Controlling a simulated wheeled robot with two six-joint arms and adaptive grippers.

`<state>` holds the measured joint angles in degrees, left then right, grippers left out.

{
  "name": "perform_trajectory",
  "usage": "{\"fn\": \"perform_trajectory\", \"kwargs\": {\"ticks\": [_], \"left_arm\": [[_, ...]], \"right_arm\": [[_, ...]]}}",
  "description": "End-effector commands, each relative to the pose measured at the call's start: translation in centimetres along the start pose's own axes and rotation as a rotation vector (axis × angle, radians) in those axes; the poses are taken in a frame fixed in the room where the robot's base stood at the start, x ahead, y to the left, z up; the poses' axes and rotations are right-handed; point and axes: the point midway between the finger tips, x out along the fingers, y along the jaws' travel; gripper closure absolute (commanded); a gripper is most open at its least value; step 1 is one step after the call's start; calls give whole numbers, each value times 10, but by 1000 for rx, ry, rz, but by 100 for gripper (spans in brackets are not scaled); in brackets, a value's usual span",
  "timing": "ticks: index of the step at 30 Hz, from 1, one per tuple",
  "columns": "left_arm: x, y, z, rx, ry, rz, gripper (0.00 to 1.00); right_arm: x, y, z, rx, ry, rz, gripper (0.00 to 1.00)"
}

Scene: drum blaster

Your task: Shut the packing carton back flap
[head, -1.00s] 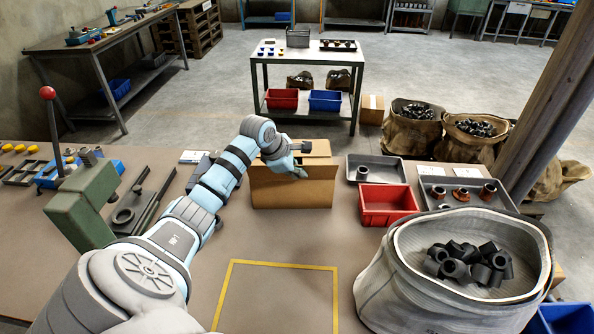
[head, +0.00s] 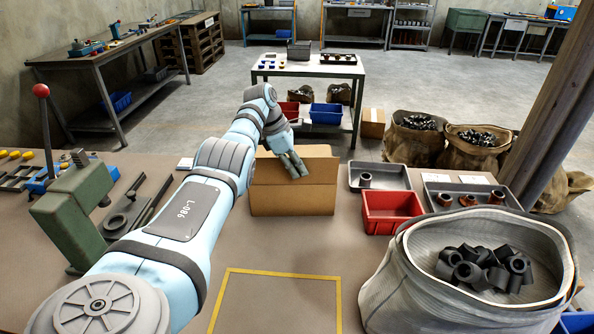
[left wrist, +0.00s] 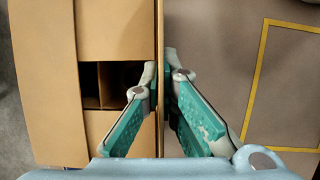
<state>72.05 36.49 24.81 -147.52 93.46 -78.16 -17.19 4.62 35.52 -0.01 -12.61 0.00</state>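The packing carton (head: 293,201) stands on the table in the head view, its upper near panel (head: 320,172) partly covered by my left gripper. In the left wrist view, the carton's open top shows dark divided compartments (left wrist: 90,85) between two short side flaps (left wrist: 115,30). A wide flap (left wrist: 45,90) lies folded outward along the left. My left gripper (left wrist: 161,68) is slightly open over the carton's right-hand edge, with one fingertip on each side of that edge. I cannot tell whether they touch it. My right gripper is not in view.
A red bin (head: 390,210) and grey trays (head: 378,176) stand right of the carton. A large mesh bag (head: 400,285) of black parts is at front right. A green lever press (head: 75,205) is at left. The yellow-outlined area (head: 278,300) is clear.

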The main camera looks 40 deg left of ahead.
Motion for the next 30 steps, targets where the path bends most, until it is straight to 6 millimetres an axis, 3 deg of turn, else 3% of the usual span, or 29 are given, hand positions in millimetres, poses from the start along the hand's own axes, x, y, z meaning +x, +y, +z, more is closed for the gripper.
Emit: {"fn": "perform_trajectory", "kwargs": {"ticks": [1,5,16,20,27,30], "left_arm": [[0,-1,0,-1,0,-2,100],[0,0,0,-1,0,-1,78],[-6,0,0,0,-1,1,78],[-31,1,0,0,-1,5,78],[-97,0,1,0,-3,2,78],[-113,0,1,-1,-2,1,78]], "right_arm": [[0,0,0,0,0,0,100],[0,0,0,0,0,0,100],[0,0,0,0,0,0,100],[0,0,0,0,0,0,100],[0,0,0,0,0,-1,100],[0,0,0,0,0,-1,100]]}}
